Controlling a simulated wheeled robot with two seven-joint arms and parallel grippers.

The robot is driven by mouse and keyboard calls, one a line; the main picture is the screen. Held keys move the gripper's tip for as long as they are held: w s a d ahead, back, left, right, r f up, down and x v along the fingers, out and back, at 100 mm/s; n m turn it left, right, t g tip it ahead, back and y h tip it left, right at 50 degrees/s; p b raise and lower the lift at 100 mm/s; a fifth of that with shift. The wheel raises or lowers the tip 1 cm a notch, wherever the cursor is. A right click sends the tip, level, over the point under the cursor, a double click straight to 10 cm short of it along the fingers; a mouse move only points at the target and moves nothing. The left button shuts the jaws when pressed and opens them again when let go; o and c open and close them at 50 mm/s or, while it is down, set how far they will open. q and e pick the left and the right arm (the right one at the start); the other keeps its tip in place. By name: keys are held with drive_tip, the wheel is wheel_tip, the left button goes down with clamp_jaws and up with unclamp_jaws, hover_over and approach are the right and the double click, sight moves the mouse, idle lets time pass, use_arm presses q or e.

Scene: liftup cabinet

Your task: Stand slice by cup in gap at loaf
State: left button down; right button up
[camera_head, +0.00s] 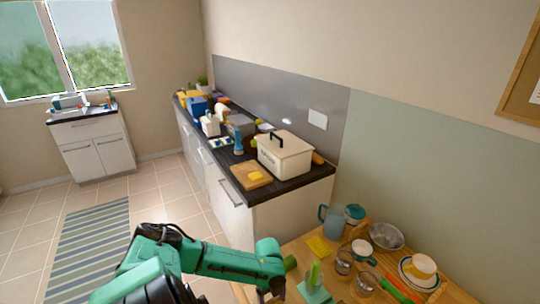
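A small yellow flat piece (256,175) lies on a wooden board (243,180) on the dark counter; I cannot tell whether it is the slice. No loaf can be made out. On the wooden table at lower right stand a blue-grey mug (329,222), a white cup (363,249) and a white-and-yellow cup (424,266) on stacked plates. I cannot tell which cup is meant. My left arm reaches in from the left, and its gripper (270,295) is at the table's left edge, partly cut off by the frame; its fingers are unclear. My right gripper is not in view.
A cream bin with a black handle (284,157) stands behind the board. The table also holds a yellow sponge-like piece (318,246), a metal bowl (386,236), a green upright item (314,277) and glass jars (344,263).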

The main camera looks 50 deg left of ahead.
use_arm(q)
drive_tip(key=shift+f+b, duration=0.3)
drive_tip(key=shift+f, duration=0.1)
unclamp_jaws()
idle(0.6)
wheel_tip(320, 180, up, 3)
drive_tip(key=p, duration=0.3)
drive_tip(key=shift+r, duration=1.45)
wheel_tip(320, 180, up, 8)
drive_tip(key=s+d, duration=0.2)
drive_tip(key=d, duration=1.4)
